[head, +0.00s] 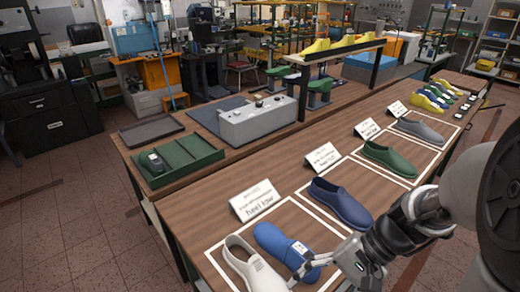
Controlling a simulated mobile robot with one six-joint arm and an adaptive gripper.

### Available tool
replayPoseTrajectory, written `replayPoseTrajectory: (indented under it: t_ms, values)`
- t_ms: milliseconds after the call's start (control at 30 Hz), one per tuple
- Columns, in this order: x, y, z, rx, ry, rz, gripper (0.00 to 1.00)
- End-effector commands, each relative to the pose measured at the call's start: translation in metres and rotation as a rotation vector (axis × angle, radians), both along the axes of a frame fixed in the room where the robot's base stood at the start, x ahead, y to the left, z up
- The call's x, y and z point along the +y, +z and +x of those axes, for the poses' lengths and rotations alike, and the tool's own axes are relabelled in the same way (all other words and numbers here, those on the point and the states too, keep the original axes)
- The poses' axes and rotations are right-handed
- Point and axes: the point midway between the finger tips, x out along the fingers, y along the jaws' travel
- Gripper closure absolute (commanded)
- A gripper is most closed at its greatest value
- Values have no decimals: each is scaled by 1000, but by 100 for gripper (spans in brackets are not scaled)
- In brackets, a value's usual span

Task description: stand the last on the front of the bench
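A blue last (278,240) with a small white label lies in the nearest white-outlined area of the bench (180,215), close to the bench's front. A pale grey-white shoe (252,267) is just left of it, in the same outline. My gripper (306,269) is at the near right end of the blue last, with its fingers at or very close to it. Whether the fingers touch or grip the last cannot be seen clearly. My arm comes in from the right and covers part of the bench's front.
A dark blue shoe (341,204), a green shoe (389,158) and a grey shoe (419,131) stand in further outlines. Cards stand behind the outlines, including a "heel low" card (256,201). A green tray (178,160) and a grey control box (258,119) are at the back.

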Motion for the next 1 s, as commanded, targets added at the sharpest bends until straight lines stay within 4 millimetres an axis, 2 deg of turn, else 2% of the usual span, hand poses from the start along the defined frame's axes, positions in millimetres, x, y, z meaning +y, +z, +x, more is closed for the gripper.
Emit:
replayPoseTrajectory:
  t_ms: [267,400,600,700,867,1000]
  values:
    - [-34,-43,41,199,-449,443,32]
    - [-62,-73,57,248,-695,660,32]
    - [-103,-122,65,271,-1027,921,32]
    - [-117,-143,63,270,-1150,1009,32]
    - [-128,-162,61,264,-1260,1082,32]
    - [-123,-167,68,264,-1279,1097,32]
